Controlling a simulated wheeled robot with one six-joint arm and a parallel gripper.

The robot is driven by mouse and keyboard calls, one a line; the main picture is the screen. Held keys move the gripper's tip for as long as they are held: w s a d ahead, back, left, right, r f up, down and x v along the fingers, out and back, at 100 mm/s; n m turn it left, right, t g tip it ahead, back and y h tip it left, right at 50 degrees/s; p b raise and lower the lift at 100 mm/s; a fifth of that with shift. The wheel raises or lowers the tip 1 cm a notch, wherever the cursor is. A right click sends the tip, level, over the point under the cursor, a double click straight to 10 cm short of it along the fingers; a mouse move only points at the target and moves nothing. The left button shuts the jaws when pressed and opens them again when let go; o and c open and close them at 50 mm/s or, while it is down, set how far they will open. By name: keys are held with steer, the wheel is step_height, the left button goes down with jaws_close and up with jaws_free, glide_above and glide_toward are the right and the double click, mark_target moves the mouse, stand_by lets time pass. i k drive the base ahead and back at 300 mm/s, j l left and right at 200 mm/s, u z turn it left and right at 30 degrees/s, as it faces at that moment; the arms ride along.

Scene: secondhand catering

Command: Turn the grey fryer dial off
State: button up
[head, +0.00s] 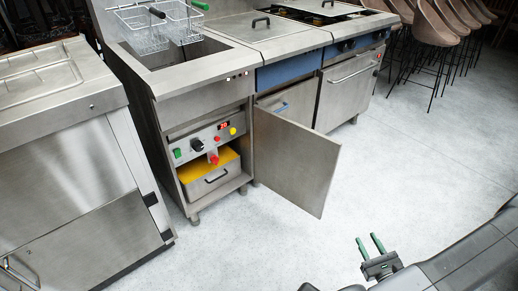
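The fryer (165,85) stands left of centre with its lower cabinet open. Inside is a control panel (206,140) with a dark grey-black dial (197,145) that has a pale mark; its setting is too small to read. A green switch (178,153), a lit red display (223,126), a yellow button (233,131) and a red knob (213,159) sit around the dial. My gripper (370,242) is at the lower right, above the floor. Its two green fingers are apart with nothing between them, far from the dial.
The open cabinet door (297,163) juts out right of the panel. A yellow-topped metal box (211,181) sits below the panel. A steel counter (60,150) stands at left. Bar stools (440,25) are at the back right. The floor (270,240) in front is clear.

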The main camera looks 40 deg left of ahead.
mark_target(199, 147)
steer(key=j+u, duration=0.45)
steer(key=i+j+u, duration=0.2)
steer(key=j+u, duration=0.25)
steer(key=j, duration=0.15)
steer(key=i+j, duration=0.1)
steer(key=j, duration=0.2)
steer(key=i+j, duration=0.15)
steer(key=j, duration=0.2)
steer(key=i+j, duration=0.1)
steer(key=j, duration=0.2)
